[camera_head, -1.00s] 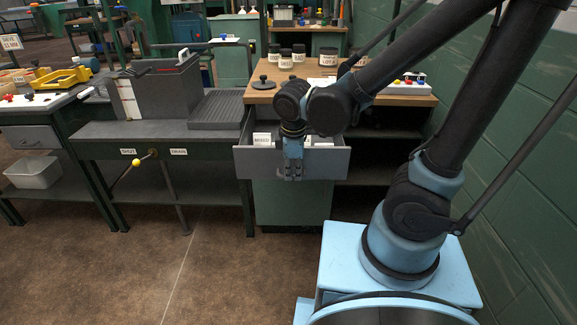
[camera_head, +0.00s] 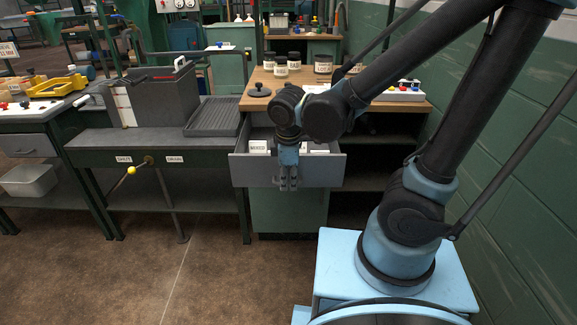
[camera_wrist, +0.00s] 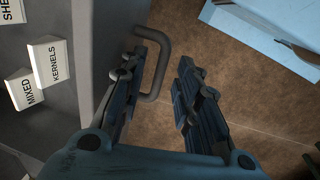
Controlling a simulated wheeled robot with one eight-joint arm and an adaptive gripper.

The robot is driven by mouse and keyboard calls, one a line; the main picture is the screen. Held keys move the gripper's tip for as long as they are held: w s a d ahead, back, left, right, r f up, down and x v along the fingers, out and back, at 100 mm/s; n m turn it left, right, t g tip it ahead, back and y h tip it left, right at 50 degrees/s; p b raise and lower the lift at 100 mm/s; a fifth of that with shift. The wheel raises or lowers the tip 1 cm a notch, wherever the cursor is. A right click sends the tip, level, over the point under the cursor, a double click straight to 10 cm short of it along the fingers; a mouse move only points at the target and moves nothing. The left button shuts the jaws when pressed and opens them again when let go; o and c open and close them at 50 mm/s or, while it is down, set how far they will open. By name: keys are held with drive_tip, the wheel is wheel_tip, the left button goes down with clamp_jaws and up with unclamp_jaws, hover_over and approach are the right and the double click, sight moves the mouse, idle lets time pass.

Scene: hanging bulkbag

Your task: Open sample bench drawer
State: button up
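The sample bench drawer (camera_head: 245,172) stands pulled out below the wooden bench top (camera_head: 378,104). In the wrist view, its grey front panel (camera_wrist: 95,40) runs down the left side. A grey bar handle (camera_wrist: 164,60) stands out from that panel. My gripper (camera_head: 288,186) is at the middle of the drawer front. In the wrist view, my gripper (camera_wrist: 168,62) has its two fingers apart, with the handle bar between them. The left finger is beside the bar, covering part of the handle; the right finger is clear of it. White cards (camera_wrist: 48,62) sit inside the drawer.
Several jars and a dark lid (camera_head: 259,90) stand on the bench top. A grey bench (camera_head: 150,143) with a yellow-knobbed lever (camera_head: 131,170) stands at the left. A green wall (camera_head: 510,150) is close at the right. The floor (camera_head: 200,275) in front is clear.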

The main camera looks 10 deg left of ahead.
wheel_tip(320, 180, up, 11)
drive_tip(key=s, duration=0.2)
drive_tip(key=shift+d+r, duration=0.2)
idle(0.4)
